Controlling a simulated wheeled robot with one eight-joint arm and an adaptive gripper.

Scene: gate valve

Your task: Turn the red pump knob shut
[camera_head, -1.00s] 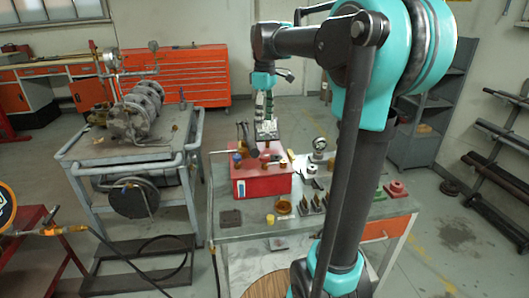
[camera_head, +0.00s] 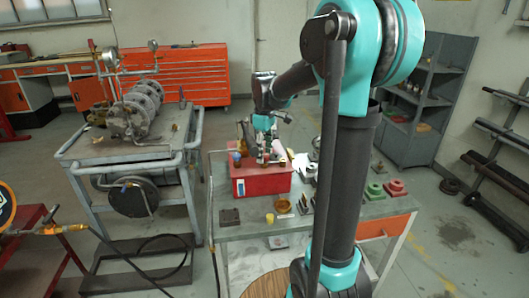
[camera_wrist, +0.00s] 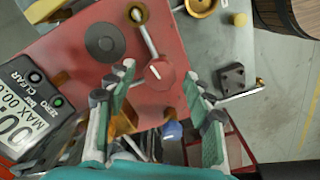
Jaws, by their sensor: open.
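In the head view my gripper (camera_head: 268,158) is low over the red box (camera_head: 262,184) on the bench. The knob is too small and too hidden to make out there.
A dark block (camera_wrist: 235,78) is to the right. The bench (camera_head: 325,213) holds an amber dish (camera_head: 283,206) and other small parts.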

